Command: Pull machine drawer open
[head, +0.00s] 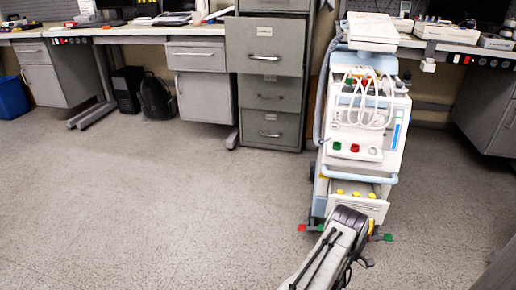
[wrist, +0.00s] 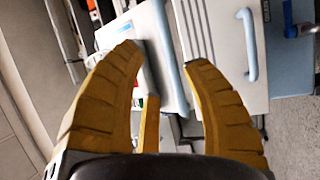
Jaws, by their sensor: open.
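The machine (head: 370,110) is a tall white and light-blue unit on a base with red and green feet, right of centre in the head view. A light-blue bar (head: 362,178) crosses its front above a low white drawer-like front (head: 356,206). Several yellow spots show there; I cannot tell what they are. In the tilted wrist view, my gripper (wrist: 163,56) is open with yellow fingers spread. A light-blue bar (wrist: 168,50) passes beyond and between the fingertips; contact cannot be told. Another light-blue handle (wrist: 249,45) on a white panel lies right of the fingers.
A grey filing cabinet (head: 273,91) stands left of the machine. Desks (head: 130,33) line the back wall, with a backpack (head: 157,97) and a blue bin (head: 12,97) below. Another bench (head: 455,45) is at the right. The floor (head: 150,200) at left is clear.

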